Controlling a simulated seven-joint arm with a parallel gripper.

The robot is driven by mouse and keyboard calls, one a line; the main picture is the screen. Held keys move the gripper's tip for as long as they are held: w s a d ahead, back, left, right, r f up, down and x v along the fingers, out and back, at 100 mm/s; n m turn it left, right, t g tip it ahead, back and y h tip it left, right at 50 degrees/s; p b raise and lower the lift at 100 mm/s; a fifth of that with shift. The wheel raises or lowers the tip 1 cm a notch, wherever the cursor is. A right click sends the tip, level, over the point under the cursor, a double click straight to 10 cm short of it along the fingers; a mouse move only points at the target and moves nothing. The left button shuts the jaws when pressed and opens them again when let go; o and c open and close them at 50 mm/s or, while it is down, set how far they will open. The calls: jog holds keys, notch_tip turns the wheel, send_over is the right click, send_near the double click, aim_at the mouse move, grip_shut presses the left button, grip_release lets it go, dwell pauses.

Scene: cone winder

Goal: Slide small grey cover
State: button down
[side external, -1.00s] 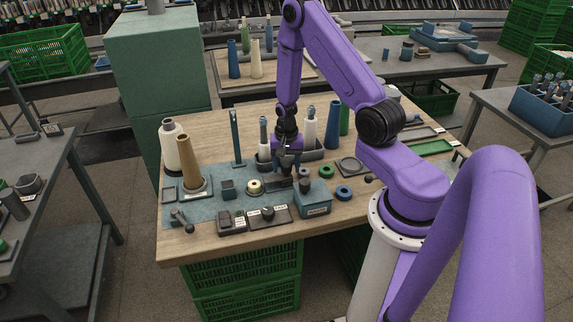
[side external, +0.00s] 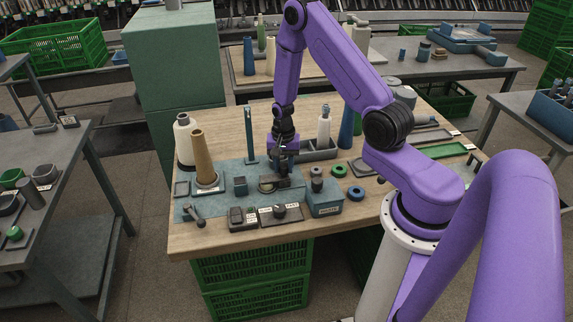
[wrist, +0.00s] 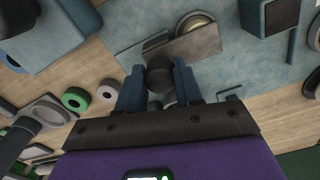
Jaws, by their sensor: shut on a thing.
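The small grey cover (wrist: 185,47) is a flat grey-brown plate with a dark knob (wrist: 159,77). It lies on the blue-grey mat (side external: 225,186) and partly overlaps a pale-rimmed round opening or ring (wrist: 198,20), whose far edge still shows in the wrist view. My gripper (wrist: 160,84) has its blue fingers on either side of the knob and is shut on it. In the side view my gripper (side external: 283,168) points down at the mat and hides part of the cover.
A blue box (side external: 324,200) with a label stands close on the right, with green (side external: 338,170) and blue (side external: 356,193) rings beyond. A switch panel (side external: 280,213) lies in front. A thin post (side external: 250,135) and a tan cone (side external: 204,160) stand on the left.

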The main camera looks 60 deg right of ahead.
jog(key=c, duration=0.7)
grip_release()
jog(key=shift+w+a, duration=0.25)
jog(key=shift+a, duration=0.05)
jog(key=shift+c, duration=0.2)
jog(key=shift+d, duration=0.1)
jog(key=shift+s, duration=0.1)
jog(key=shift+r, duration=0.1)
notch_tip(320, 180, up, 17)
jog(key=shift+r, duration=0.15)
